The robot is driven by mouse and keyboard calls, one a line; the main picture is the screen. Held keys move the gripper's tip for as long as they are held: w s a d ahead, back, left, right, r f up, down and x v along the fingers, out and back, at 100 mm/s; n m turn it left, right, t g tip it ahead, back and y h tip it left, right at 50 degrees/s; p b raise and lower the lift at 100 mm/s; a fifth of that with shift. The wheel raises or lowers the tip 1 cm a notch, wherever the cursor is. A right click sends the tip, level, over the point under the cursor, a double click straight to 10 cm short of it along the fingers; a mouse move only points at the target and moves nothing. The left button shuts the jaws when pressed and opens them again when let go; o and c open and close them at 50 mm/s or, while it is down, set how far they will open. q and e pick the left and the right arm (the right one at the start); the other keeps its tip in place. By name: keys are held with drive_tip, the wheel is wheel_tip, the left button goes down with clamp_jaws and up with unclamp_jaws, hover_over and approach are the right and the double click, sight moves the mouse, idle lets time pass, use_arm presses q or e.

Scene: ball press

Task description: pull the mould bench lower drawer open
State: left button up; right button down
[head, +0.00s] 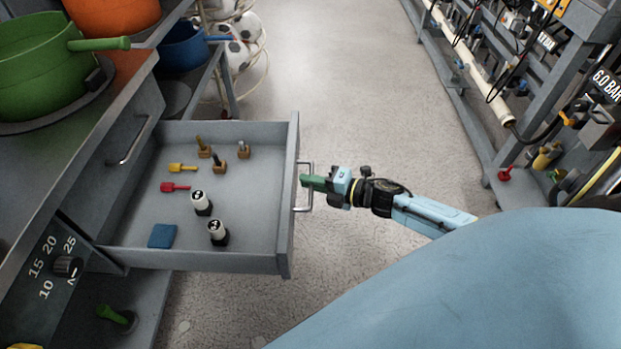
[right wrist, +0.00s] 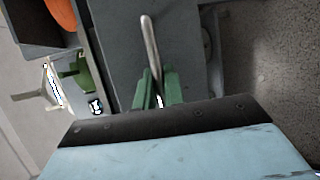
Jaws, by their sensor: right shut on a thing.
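The mould bench (head: 65,165) stands at the left in the head view. Its lower drawer (head: 205,256) is pulled far out, with its grey inside showing. The metal bar handle (head: 304,207) is on the drawer's front. My right gripper (head: 308,181) is shut on this handle from the front. In the right wrist view the green fingers (right wrist: 157,88) lie either side of the handle bar (right wrist: 149,45). The upper drawer's handle (head: 135,140) shows above, on a closed front. My left gripper is not in view.
The open drawer holds wooden-based stamps (head: 217,165), yellow (head: 183,168) and red (head: 175,187) pieces, two black-and-white cylinders (head: 202,203) and a blue square (head: 162,236). Green (head: 45,65) and orange pots stand on the bench. A rack (head: 510,135) lines the right; floor between is clear.

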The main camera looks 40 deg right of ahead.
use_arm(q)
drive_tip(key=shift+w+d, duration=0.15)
use_arm(e)
drive_tip(key=shift+s+d, duration=0.2)
drive_tip(key=shift+d, duration=0.1)
drive_tip(key=c, duration=1.5)
unclamp_jaws()
